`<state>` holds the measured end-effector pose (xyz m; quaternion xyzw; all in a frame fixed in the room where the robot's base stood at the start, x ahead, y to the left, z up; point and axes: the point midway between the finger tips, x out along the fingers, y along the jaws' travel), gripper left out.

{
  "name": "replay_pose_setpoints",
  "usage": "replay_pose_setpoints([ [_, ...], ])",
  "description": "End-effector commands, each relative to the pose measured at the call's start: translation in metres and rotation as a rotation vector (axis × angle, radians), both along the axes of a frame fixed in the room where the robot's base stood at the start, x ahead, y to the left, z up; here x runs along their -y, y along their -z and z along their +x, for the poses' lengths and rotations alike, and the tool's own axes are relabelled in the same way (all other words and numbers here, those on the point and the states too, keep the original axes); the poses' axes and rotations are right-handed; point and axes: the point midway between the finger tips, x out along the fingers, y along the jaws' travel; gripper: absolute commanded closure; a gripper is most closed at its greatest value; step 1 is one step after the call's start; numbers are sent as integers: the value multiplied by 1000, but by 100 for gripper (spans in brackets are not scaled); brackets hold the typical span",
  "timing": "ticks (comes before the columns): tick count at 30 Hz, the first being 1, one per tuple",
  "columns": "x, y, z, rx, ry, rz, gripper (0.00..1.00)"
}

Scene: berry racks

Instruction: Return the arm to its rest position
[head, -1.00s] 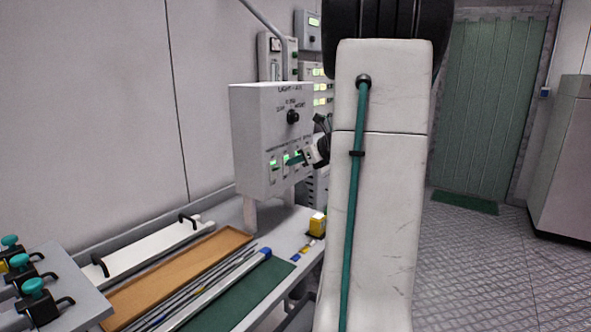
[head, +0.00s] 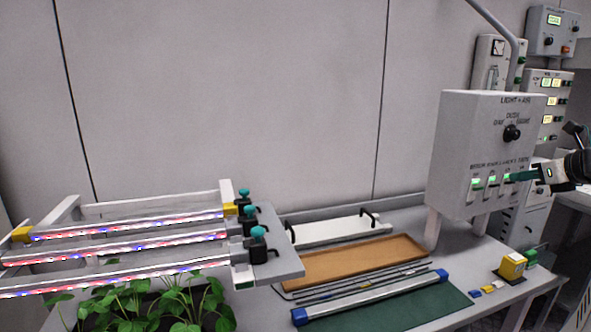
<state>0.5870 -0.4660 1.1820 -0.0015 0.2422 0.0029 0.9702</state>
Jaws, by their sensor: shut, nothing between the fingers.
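My gripper (head: 513,176) enters from the right edge of the head view. Its teal fingers are shut and empty. Their tips point left at the row of green-lit switches on the grey control box (head: 462,140). They overlap the rightmost switch in the picture; I cannot tell whether they touch it. The box carries a black knob (head: 512,132) above the switches. Most of the arm is outside the view.
A workbench holds a white handled panel (head: 338,232), a brown board (head: 350,263), a green mat (head: 400,306) and a yellow block (head: 512,266). A lamp rack (head: 130,242) stands over leafy plants (head: 180,305) at left. More wall boxes (head: 548,30) hang at upper right.

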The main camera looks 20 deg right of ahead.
Motion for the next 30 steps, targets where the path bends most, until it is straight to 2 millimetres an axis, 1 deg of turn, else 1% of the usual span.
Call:
replay_pose_setpoints([
  [2, -1, 0, 0, 0, -11, -18, 100],
  [5, -4, 4, -1, -15, -70, -95, 100],
  [8, -21, 29, -13, -89, -210, -214, 100],
  [9, -34, 37, -20, -124, -287, -275, 100],
  [11, -63, 47, -24, -171, -435, -373, 100],
  [12, -83, 52, -26, -197, -531, -433, 100],
  [14, -113, 58, -28, -225, -680, -519, 100],
  [15, -134, 62, -30, -242, -784, -579, 100],
  [17, -168, 67, -35, -260, -951, -670, 100],
  [18, -191, 70, -39, -268, -1071, -734, 100],
  [20, -225, 74, -48, -275, -1255, -830, 100],
  [21, -247, 76, -56, -275, -1379, -894, 100],
  [24, -296, 82, -78, -262, -1686, -1052, 100],
  [27, -334, 87, -103, -237, -1965, -1199, 100],
  [30, -362, 90, -126, -206, -2203, -1335, 100],
])
